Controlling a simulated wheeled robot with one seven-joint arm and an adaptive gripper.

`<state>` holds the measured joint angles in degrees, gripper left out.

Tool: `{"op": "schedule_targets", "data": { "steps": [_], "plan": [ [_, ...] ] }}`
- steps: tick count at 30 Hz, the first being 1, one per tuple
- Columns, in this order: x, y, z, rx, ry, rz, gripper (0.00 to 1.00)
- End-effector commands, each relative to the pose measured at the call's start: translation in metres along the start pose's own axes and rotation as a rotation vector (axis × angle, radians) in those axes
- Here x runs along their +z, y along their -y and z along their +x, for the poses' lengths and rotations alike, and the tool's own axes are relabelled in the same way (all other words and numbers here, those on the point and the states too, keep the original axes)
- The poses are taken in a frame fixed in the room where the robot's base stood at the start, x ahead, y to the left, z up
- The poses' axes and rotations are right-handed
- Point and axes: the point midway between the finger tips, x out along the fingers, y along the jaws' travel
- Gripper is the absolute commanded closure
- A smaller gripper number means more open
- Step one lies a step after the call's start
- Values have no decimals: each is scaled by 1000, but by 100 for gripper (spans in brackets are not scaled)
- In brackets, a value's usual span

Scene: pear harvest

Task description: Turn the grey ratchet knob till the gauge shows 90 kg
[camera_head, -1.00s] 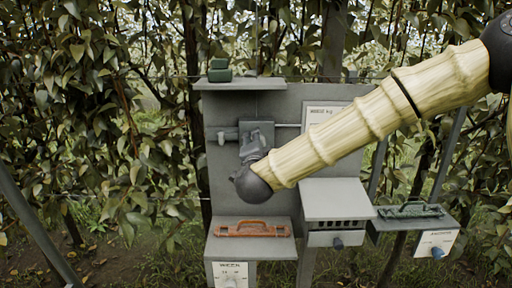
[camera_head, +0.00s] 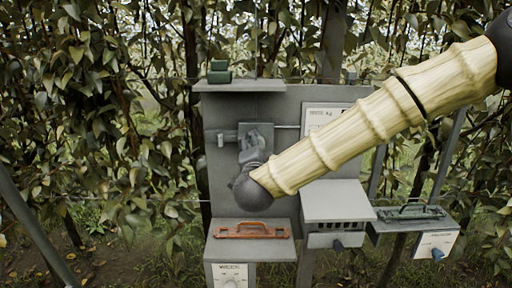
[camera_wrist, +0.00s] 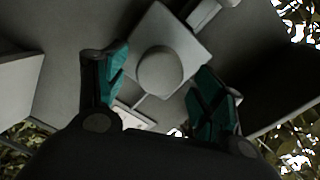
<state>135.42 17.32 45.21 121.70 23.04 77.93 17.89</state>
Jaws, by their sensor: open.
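The grey ratchet knob (camera_wrist: 160,70) is a round light-grey piece on a square grey plate in the wrist view. My gripper (camera_wrist: 162,64) is open, with one teal-padded finger on each side of the knob. Gaps show between the pads and the knob, so I see no contact. In the head view my gripper (camera_head: 257,136) is in front of the grey mount (camera_head: 246,131) on the upright panel and hides the knob. A white card marked in kg (camera_head: 320,114) is on the panel to the right, partly behind my arm; its reading is not legible.
A green block (camera_head: 219,76) sits on the top shelf. An orange-red handled tool (camera_head: 252,230) lies on the lower left shelf. A grey box (camera_head: 336,202) stands right of centre, and a dark green tool (camera_head: 410,212) lies farther right. Foliage surrounds the panel.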

Motion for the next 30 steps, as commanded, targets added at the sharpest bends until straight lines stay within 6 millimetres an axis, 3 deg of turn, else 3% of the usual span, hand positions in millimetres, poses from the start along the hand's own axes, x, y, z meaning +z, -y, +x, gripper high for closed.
{"op": "schedule_targets", "data": {
  "steps": [9,15,30],
  "plan": [
    [1,0,-59,0,3,-1,31],
    [0,0,-85,0,1,0,31],
    [0,-1,-95,2,0,0,31]
  ]
}}
